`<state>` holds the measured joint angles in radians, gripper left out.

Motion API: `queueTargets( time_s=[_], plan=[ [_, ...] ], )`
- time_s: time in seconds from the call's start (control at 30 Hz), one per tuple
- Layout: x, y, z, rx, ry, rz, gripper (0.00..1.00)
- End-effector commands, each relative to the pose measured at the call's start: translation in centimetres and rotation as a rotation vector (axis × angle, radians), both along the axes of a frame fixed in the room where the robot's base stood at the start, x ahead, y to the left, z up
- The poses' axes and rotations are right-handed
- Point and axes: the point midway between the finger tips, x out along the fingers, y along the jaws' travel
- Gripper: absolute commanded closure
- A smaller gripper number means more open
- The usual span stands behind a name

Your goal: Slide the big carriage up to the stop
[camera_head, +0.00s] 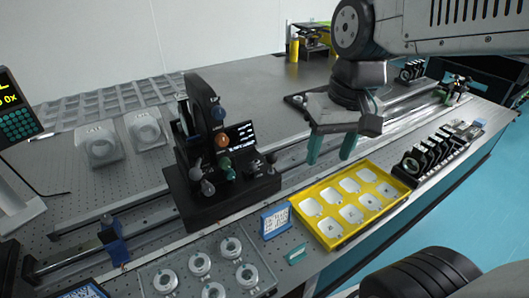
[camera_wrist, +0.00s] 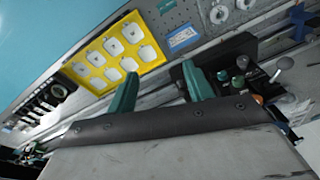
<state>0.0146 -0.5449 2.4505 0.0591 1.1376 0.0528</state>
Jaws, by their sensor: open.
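The big carriage (camera_head: 228,203) is a black block on the long rail, with a dark upright part and several coloured knobs on top. It also shows in the wrist view (camera_wrist: 228,49), partly hidden behind one finger. A blue block (camera_head: 113,240) sits on the rail to the left, apart from the carriage; it may be the stop, and a blue piece shows at the top right of the wrist view (camera_wrist: 297,18). My gripper (camera_head: 331,149) has green fingers spread apart with nothing between them. It is above the rail, to the right of the carriage.
A yellow tray (camera_head: 318,240) with several white pieces lies in front of the rail. A blue-framed card (camera_head: 276,222) stands beside it. Black optic holders (camera_head: 432,154) line the right edge. A clear plate with several rings (camera_head: 153,287) lies at the front left.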

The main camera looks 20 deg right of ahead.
Motion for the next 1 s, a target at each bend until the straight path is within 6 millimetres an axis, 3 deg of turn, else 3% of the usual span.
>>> queueTargets(
  time_s=[0.03, 0.3, 0.5, 0.7, 1.0],
  plan=[
    [2.0, 0.3, -0.4, 0.015, 0.014, -0.02, 0.48],
    [12.5, 0.9, -3.5, 0.096, 0.043, -0.159, 0.48],
    [18.0, 0.8, -6.6, 0.135, 0.057, -0.248, 0.48],
    [20.3, 0.7, -8.3, 0.15, 0.061, -0.291, 0.48],
    [20.7, 1.3, -12.2, 0.151, 0.065, -0.293, 0.48]
  ],
)
